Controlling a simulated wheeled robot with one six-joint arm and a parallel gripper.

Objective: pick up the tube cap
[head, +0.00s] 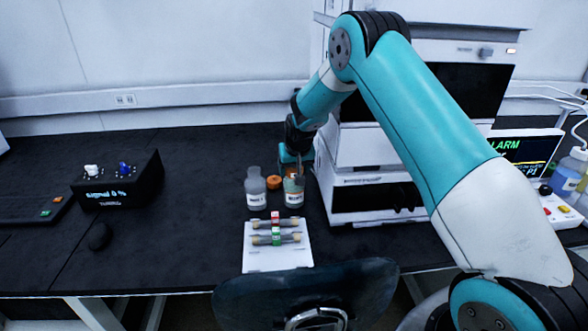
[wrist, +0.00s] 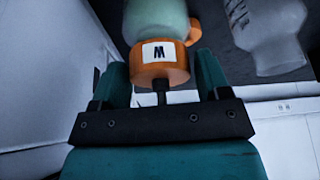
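An orange cap (wrist: 160,72) with a white lettered tag and a dark stem sits against a pale green bottle (wrist: 155,16) in the wrist view. This looks like the tube cap. The fingers of my gripper (wrist: 160,85) stand on either side of the cap, very close to it. I cannot tell whether they touch it. In the head view my gripper (head: 294,160) points down above the right bottle (head: 294,193) and hides its top. A second orange cap (head: 274,182) lies on the bench beside this bottle, partly in sight in the wrist view (wrist: 194,30).
A clear bottle (head: 256,190) stands just left of the loose cap. A white rack (head: 262,262) with tubes lies in front. The white instrument stack (head: 365,165) stands close on the right. The bench to the left is mostly clear up to a black box (head: 125,185).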

